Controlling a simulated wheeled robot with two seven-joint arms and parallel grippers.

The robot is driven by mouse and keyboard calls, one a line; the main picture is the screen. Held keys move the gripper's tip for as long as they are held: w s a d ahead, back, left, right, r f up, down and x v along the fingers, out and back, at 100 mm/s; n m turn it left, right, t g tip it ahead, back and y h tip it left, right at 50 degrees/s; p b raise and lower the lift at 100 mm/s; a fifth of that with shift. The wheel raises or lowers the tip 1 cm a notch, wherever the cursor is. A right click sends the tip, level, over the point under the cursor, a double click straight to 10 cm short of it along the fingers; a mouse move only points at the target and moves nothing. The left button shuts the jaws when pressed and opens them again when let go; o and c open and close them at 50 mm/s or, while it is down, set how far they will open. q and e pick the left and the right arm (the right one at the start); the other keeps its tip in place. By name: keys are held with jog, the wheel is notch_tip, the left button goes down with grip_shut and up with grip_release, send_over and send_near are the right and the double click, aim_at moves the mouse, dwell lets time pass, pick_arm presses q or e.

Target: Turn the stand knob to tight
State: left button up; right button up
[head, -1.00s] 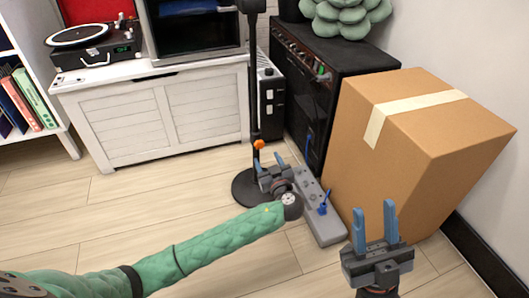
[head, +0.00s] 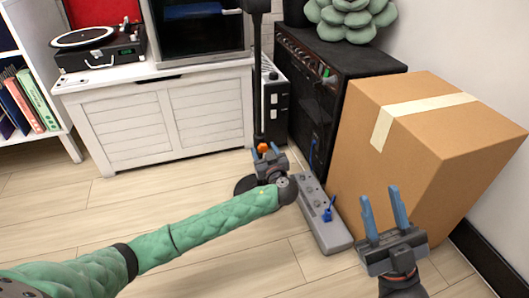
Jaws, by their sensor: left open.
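The stand (head: 257,85) is a black upright pole on a round black base (head: 245,185). Its knob (head: 262,148) is orange and sits low on the pole. My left gripper (head: 268,152) is open, with its blue fingers right at the knob, one to each side of it as seen from here. Whether they touch it I cannot tell. The gripper and wrist hide part of the base and lower pole. My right gripper (head: 383,210) is open and empty, pointing up in front of the cardboard box.
A grey power strip (head: 326,232) with a blue plug lies on the floor right of the stand. A large cardboard box (head: 430,130) and a black amplifier (head: 310,105) stand on the right. A white cabinet (head: 160,110) stands behind. The floor at left is clear.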

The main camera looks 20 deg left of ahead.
pick_arm(q)
jog(key=c, duration=1)
